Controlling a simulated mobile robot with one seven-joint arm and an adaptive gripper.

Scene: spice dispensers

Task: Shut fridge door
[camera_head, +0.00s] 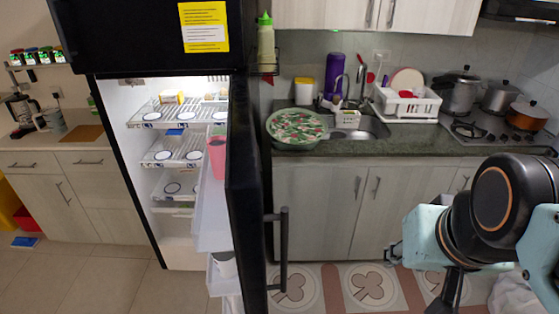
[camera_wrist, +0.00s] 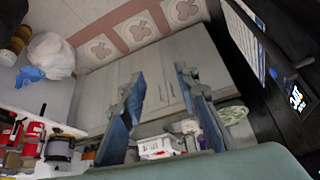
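The black fridge door (camera_head: 243,185) stands wide open in the head view, seen nearly edge-on. Its dark vertical handle (camera_head: 283,250) is on the right face, and white door shelves (camera_head: 212,205) with a red cup (camera_head: 217,155) are on the left face. The lit fridge interior (camera_head: 175,188) shows to the left. My gripper (camera_wrist: 157,85) is open in the wrist view, with its two blue fingers apart and nothing between them. In the head view my arm is at the right, clear of the door and its handle; the fingers are hard to make out there.
The counter (camera_head: 420,140) behind holds a patterned bowl (camera_head: 297,126), a dish rack (camera_head: 407,103) and pots. A black upper door (camera_head: 150,35) with a yellow label is above. Tiled floor lies between the door and my arm. A white bag (camera_wrist: 50,55) shows in the wrist view.

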